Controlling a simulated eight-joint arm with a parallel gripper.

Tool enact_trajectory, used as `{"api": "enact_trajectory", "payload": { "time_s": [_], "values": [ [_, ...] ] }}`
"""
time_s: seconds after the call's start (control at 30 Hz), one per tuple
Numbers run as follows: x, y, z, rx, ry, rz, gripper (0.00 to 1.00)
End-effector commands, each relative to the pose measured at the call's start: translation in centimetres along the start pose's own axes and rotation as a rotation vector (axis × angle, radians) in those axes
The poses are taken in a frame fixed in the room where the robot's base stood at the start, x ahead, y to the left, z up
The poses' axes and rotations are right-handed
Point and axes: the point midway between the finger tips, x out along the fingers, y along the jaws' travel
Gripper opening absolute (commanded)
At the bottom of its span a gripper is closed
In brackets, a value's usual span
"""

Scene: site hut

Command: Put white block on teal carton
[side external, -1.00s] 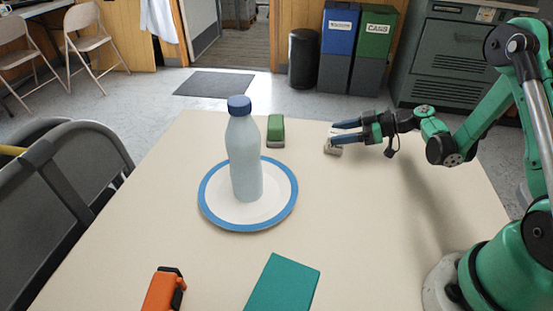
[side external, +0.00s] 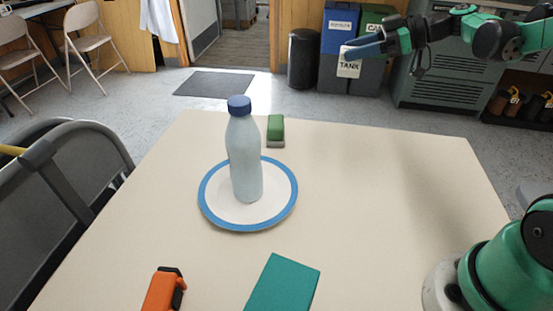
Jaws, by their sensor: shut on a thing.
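My gripper (side external: 358,50) is at the upper right, raised well above the far part of the table. The gripper is far behind and above the carton.
A pale blue bottle (side external: 245,158) stands upright on a blue-rimmed plate (side external: 280,213) at mid-table. A green and grey block (side external: 275,129) sits behind it. An orange and black object (side external: 163,290) lies at the near left. The table's right side (side external: 390,200) is clear.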

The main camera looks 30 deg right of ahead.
Motion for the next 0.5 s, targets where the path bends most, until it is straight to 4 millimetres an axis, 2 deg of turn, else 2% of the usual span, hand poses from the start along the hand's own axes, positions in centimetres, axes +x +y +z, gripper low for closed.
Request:
{"api": "enact_trajectory", "payload": {
  "time_s": [0.17,0.27,0.37,0.5],
  "values": [
    [0.5,-1.2,-1.9,-0.013,0.000,-0.031,0.00],
    [1.9,-3.7,-4.0,-0.039,-0.001,-0.091,0.00],
    [3.8,-8.0,-6.7,-0.077,-0.002,-0.183,0.00],
    [5.3,-15.5,-10.2,-0.139,-0.003,-0.331,0.00]
  ]
}}
